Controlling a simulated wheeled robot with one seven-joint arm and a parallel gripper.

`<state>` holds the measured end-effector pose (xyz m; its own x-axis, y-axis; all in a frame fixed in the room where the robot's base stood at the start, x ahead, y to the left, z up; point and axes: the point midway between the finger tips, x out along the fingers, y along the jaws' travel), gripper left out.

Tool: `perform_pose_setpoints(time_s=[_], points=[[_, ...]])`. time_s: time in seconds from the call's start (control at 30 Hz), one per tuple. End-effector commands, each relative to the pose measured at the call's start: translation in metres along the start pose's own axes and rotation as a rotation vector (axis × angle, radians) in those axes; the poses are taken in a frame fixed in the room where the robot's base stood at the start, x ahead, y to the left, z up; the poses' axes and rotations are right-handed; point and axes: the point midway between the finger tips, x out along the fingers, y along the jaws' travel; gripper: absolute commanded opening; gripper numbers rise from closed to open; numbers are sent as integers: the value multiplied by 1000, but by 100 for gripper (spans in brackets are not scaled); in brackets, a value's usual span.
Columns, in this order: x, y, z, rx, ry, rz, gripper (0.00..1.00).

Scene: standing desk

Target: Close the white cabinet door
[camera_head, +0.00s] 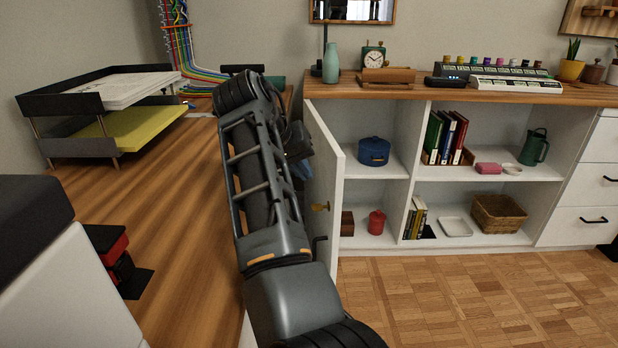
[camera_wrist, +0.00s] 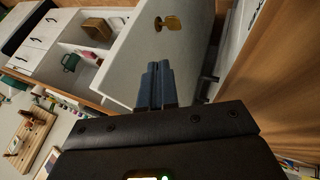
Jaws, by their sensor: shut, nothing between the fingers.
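The white cabinet door (camera_head: 324,160) stands open in the head view, swung out from the left end of the cabinet (camera_head: 400,185). Its brass knob (camera_head: 319,207) is on the outer face. In the wrist view the door's panel (camera_wrist: 135,60) fills the upper middle, with the knob (camera_wrist: 170,22) beyond my fingertips. My gripper (camera_wrist: 160,68) is shut and empty, its blue fingers together in front of the door's outer face. In the head view my arm hides most of it, left of the door. I cannot tell whether the fingers touch the panel.
A wooden desk (camera_head: 175,190) with a paper tray (camera_head: 65,147) lies left of my arm. Inside the cabinet are a blue pot (camera_head: 374,151), a red canister (camera_head: 376,222) and books. A green vase (camera_head: 331,66) stands on top near the door. Parquet floor (camera_head: 470,295) in front is clear.

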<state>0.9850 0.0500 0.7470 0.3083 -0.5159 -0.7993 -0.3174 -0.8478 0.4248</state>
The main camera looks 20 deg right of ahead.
Motion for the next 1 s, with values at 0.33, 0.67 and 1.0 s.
perform_pose_setpoints(time_s=[0.33, 0.67, 1.0], points=[[62, -1, 2, 0, -1, 0, 0], [89, 0, 1, 0, 0, 0, 0], [90, 0, 0, 0, 1, 0, 0]])
